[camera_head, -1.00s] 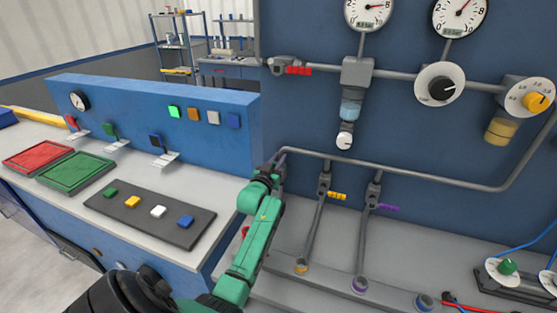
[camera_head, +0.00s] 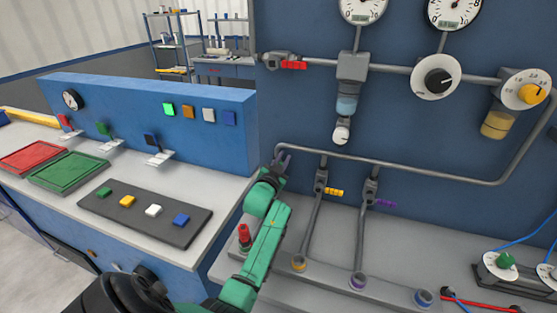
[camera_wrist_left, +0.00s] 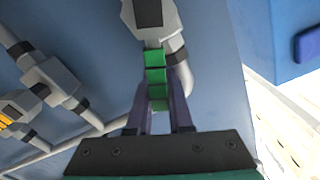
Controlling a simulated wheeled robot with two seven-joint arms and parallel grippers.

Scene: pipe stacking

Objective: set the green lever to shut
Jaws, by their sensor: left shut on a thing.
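The green lever (camera_wrist_left: 155,72) is a ribbed handle on a grey valve (camera_wrist_left: 150,14). In the left wrist view it runs down from the valve body, between the two dark fingers of my left gripper (camera_wrist_left: 157,98). The gripper is shut on it. In the head view my left gripper (camera_head: 281,161) is at the blue wall panel's left edge, by the end of the grey pipe. There the green lever is hidden behind the gripper and arm. My right gripper is not in view.
To the right, valves with a yellow lever (camera_head: 334,192) and a purple lever (camera_head: 385,203) sit on pipes. A red-handled valve (camera_head: 293,65) is above. A red-topped part (camera_head: 244,235) stands beside my forearm. A blue-fronted bench (camera_head: 150,105) stands to the left.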

